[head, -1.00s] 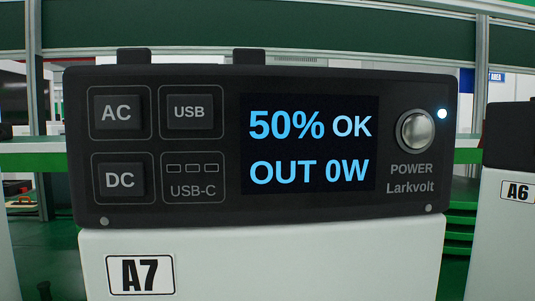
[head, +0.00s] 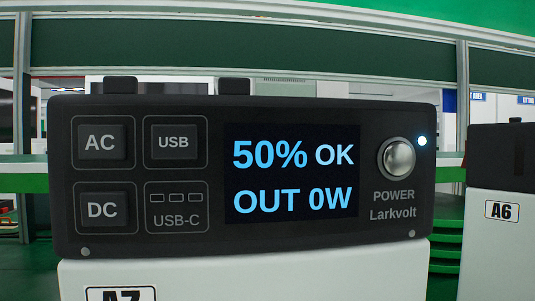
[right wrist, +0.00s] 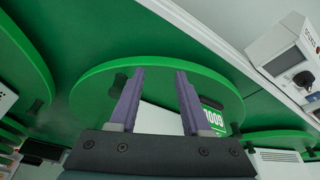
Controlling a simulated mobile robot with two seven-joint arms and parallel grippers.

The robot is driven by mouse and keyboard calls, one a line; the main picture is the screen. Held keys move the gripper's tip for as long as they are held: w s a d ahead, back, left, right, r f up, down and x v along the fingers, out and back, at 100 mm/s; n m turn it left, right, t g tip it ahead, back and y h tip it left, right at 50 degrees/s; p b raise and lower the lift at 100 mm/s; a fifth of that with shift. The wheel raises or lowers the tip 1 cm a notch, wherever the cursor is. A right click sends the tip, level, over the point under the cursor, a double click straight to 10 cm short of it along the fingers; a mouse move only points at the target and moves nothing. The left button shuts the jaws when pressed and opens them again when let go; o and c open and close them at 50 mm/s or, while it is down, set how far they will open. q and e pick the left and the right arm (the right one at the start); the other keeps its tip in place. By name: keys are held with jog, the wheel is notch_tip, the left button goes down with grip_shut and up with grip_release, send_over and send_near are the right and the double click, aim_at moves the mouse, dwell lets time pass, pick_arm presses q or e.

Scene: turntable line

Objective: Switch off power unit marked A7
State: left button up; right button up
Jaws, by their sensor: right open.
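The power unit marked A7 (head: 245,270) fills the middle of the head view, with a black front panel on a white body. Its A7 label (head: 120,294) is cut off at the bottom edge. The screen (head: 291,174) reads "50% OK" and "OUT 0W". The round silver POWER button (head: 398,158) is at the panel's right, and the small light (head: 422,141) beside it is lit bluish white. My right gripper (right wrist: 160,72) shows in the right wrist view, its two purple fingers apart with nothing held. My left gripper is not in view.
Another unit, labelled A6 (head: 502,211), stands to the right with a gap between. In the right wrist view are green round-edged surfaces (right wrist: 90,85), a green sign (right wrist: 213,117) and a white device (right wrist: 290,55) at upper right.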

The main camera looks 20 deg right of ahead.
grip_shut()
dwell(1.4)
